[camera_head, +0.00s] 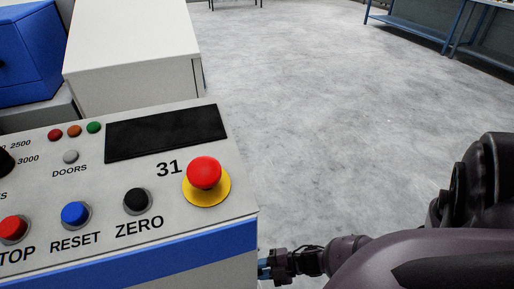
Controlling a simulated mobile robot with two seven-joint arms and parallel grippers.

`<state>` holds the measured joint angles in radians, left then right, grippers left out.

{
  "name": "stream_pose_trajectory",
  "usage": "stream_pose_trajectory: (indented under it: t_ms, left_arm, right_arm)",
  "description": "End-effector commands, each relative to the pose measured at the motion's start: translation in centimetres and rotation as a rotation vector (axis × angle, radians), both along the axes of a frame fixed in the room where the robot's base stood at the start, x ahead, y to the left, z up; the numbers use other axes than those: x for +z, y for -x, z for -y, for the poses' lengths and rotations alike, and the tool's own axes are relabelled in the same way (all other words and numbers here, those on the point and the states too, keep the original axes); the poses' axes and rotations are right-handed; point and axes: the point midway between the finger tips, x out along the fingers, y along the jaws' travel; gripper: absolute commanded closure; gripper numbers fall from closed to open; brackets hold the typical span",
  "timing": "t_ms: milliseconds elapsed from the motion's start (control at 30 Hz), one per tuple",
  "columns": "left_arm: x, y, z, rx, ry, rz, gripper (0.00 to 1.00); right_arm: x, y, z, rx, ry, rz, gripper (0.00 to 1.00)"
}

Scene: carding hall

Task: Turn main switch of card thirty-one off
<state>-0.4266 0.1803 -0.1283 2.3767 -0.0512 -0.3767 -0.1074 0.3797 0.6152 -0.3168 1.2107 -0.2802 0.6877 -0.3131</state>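The control panel of card thirty-one (225,228) fills the lower left, marked "31". It carries a red mushroom button on a yellow base (204,174), a black ZERO button (137,201), a blue RESET button (75,214) and a red button (13,229) above a cut-off label ending "TOP". A black knob (5,162) with 2500 and 3000 marks is cut by the left edge. I see no switch labelled as main. My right gripper (264,268) is low beside the panel's right side, its tips partly hidden by the panel edge. My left gripper is out of view.
A white cabinet (130,55) and a blue machine part (25,55) stand behind. Grey floor is clear to the right, up to blue-framed tables (415,28).

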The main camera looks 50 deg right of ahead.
Motion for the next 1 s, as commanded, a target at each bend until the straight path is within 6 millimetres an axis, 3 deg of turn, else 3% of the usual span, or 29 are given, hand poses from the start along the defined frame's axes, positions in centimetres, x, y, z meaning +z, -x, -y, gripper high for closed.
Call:
stream_pose_trajectory:
  t_ms: [600,1000]
  left_arm:
    - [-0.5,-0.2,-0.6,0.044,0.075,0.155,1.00]
    - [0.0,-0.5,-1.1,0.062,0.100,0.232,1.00]
  right_arm:
    - [-1.8,0.9,-0.3,-0.001,0.282,0.450,1.00]
    - [-1.8,0.7,-0.3,0.001,0.371,0.601,1.00]
